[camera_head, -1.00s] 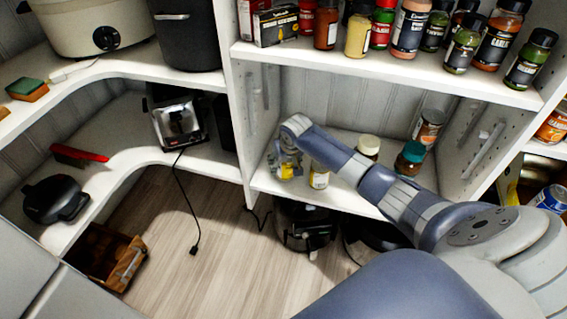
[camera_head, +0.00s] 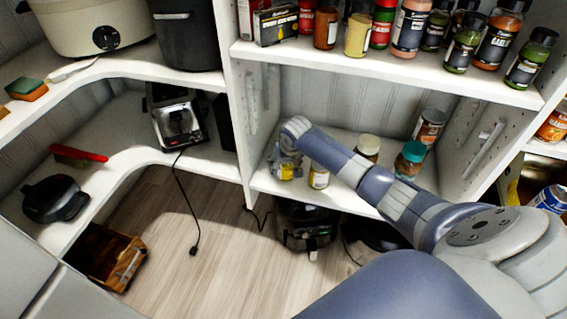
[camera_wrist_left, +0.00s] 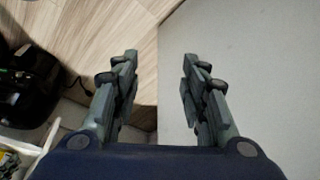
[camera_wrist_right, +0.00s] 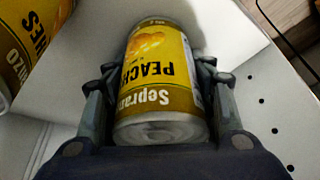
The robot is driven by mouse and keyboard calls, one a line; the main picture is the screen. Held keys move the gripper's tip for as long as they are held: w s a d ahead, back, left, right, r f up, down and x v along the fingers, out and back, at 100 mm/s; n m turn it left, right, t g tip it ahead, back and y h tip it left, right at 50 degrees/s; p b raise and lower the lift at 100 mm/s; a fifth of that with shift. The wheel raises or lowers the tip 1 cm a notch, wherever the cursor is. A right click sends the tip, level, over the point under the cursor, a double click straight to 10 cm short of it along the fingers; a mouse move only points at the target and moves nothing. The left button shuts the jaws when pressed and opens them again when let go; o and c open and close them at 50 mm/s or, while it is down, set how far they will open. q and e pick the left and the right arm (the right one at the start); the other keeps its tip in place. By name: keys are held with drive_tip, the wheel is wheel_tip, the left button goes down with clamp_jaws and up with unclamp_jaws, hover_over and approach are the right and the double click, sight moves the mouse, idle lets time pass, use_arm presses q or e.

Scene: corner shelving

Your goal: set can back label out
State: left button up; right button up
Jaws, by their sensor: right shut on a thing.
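My right gripper (camera_wrist_right: 160,95) is shut around a yellow peaches can (camera_wrist_right: 162,70). In the right wrist view the can's label faces the camera, its lettering inverted, and the can's near end shows below. In the head view the right gripper (camera_head: 285,158) is at the left end of the lower shelf (camera_head: 272,186), and the can (camera_head: 285,171) is mostly hidden by it. I cannot tell whether the can touches the shelf. My left gripper (camera_wrist_left: 160,70) shows only in its wrist view, open and empty above the floor and a pale surface.
A second yellow-labelled can (camera_wrist_right: 25,40) stands close beside the held one. A jar with a teal lid (camera_head: 410,160) and a cream-lidded jar (camera_head: 367,148) stand further right, near my forearm. A shelf of spice jars (camera_head: 410,30) is above. The shelf's left side panel (camera_head: 240,120) is close.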

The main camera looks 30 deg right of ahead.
drive_tip(key=o, duration=1.4)
drive_tip(key=shift+s+r, duration=0.1)
